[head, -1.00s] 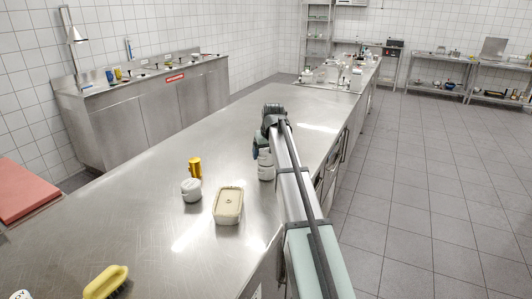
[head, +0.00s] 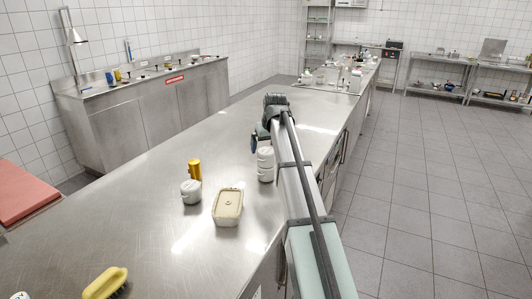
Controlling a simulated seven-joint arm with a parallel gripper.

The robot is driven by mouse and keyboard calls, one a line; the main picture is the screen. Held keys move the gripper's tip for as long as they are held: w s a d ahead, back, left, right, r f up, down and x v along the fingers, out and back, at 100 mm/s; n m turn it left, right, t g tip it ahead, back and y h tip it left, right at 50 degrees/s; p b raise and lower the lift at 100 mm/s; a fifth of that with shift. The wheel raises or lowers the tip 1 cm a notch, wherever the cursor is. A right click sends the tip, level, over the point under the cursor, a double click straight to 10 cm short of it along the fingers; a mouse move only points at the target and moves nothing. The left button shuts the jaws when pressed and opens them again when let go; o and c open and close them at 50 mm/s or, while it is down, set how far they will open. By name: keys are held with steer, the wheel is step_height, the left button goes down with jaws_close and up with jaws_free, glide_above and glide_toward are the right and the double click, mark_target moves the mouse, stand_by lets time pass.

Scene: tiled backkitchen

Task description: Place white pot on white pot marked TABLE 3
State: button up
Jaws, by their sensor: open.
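A white pot (head: 265,157) sits upright on top of another white pot (head: 265,174), in a stack just left of my arm on the steel counter. A further white pot (head: 191,193) stands apart to the left. No TABLE 3 mark is readable on any of them at this size. My gripper (head: 256,141) shows in part just above and behind the stack. It appears clear of the upper pot and holds nothing that I can see. My arm hides part of the gripper and the stack's right side.
A yellow brush (head: 106,283) is at the near left, and a red board (head: 26,190) at the left edge. The counter (head: 130,210) is otherwise largely clear.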

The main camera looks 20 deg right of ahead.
steer(key=v, duration=0.7)
